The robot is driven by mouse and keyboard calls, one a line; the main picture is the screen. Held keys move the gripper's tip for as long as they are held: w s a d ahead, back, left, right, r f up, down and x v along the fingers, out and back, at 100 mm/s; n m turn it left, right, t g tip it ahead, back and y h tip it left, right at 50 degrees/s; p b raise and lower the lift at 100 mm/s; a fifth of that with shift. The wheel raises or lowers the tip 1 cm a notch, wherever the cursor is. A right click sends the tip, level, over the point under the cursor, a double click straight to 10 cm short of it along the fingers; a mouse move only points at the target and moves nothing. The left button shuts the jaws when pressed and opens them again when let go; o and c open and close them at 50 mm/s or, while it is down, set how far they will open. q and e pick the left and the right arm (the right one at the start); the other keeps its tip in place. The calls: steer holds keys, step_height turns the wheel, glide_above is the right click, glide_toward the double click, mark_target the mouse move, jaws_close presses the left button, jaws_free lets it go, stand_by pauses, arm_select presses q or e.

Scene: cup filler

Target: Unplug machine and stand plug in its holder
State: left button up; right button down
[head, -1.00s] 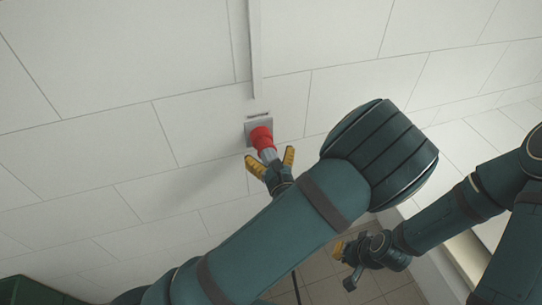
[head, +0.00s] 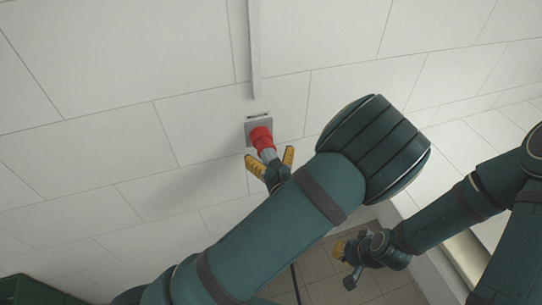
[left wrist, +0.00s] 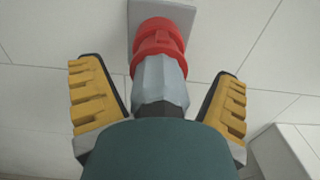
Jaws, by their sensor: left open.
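The plug has a red collar (head: 261,138) and a grey body, and sits at the grey wall socket (head: 258,124). In the left wrist view the plug's grey body (left wrist: 160,82) lies between my fingers, with the red part against the socket plate (left wrist: 146,10). My left gripper (head: 271,163) is open, its yellow-padded fingers on both sides of the plug with gaps showing. It also shows in the left wrist view (left wrist: 158,95). My right gripper (head: 343,262) hangs low at the right, away from the plug; its jaws are too small to judge. I see no plug holder or machine.
A pale conduit (head: 254,50) runs up the tiled wall above the socket. A dark cable (head: 296,285) hangs below my left arm. A green object (head: 35,290) is at the lower left. The wall around the socket is clear.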

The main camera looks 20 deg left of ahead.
arm_select(q)
steer(key=shift+w+a+r+n+y, duration=0.3)
steer(key=shift+w+a+r, duration=0.25)
steer(key=shift+a+r, duration=0.15)
steer(key=shift+c, duration=0.2)
steer(key=c, duration=1.3)
steer(key=shift+s+d+f, duration=0.45)
steer(key=shift+s+d, duration=0.1)
steer(key=shift+s, duration=0.15)
steer(key=shift+c, duration=0.7)
steer(key=shift+s+d, duration=0.15)
jaws_close()
steer(key=shift+v, duration=1.35)
steer(key=shift+f, duration=0.2)
